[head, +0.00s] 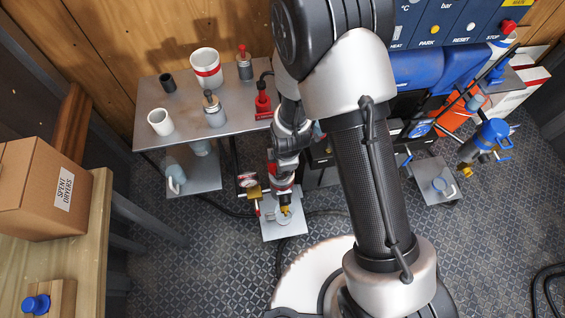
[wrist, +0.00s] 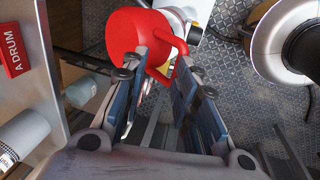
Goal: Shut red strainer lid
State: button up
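The red strainer lid (wrist: 134,32) shows in the wrist view as a rounded red cap with a loop-shaped handle, tilted up beside a pale cylindrical body. My gripper (wrist: 168,62) has its two fingers apart, with part of the red handle between or just beyond the tips. I cannot tell whether either finger touches it. In the head view my gripper (head: 283,181) is low over the strainer assembly (head: 284,211), which has brass and white parts on a small grey plate. My wrist and gripper hide much of the lid there.
A box (head: 38,187) sits on a wooden bench at far left. A blue-topped unit (head: 486,140) is at right. Hoses lie on the patterned floor (head: 215,265).

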jog(key=shift+r, duration=0.15)
jog(key=v, duration=1.1)
jog(key=shift+s+r, duration=0.15)
jog(key=shift+r, duration=0.2)
jog(key=shift+c, duration=0.2)
